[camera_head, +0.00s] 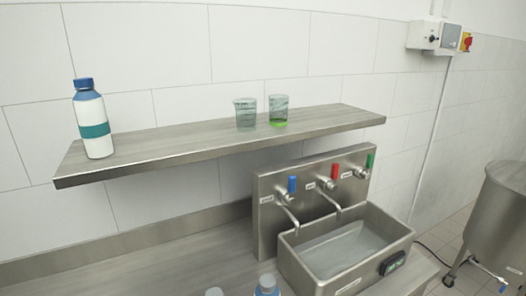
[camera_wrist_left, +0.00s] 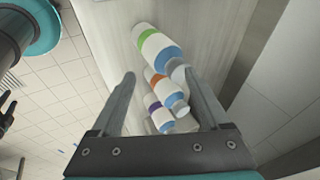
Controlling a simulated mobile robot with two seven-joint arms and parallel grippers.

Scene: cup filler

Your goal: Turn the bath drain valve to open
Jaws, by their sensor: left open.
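The steel bath (camera_head: 345,262) stands at the lower right in the head view, with clear liquid in it. A steel panel behind it carries three taps with a blue handle (camera_head: 292,184), a red handle (camera_head: 335,171) and a green handle (camera_head: 370,161). My left gripper (camera_wrist_left: 161,82) is open in the left wrist view, near several bottles, with nothing clearly held. The bath is not visible there. My right gripper is not in view.
A blue-capped bottle (camera_head: 93,119) and two glass beakers, one (camera_head: 246,113) clear and one (camera_head: 279,111) with green liquid, stand on the shelf (camera_head: 170,141). A steel drum (camera_head: 497,215) stands at right. White bottles with green, orange (camera_wrist_left: 162,83) and purple bands are near my left gripper.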

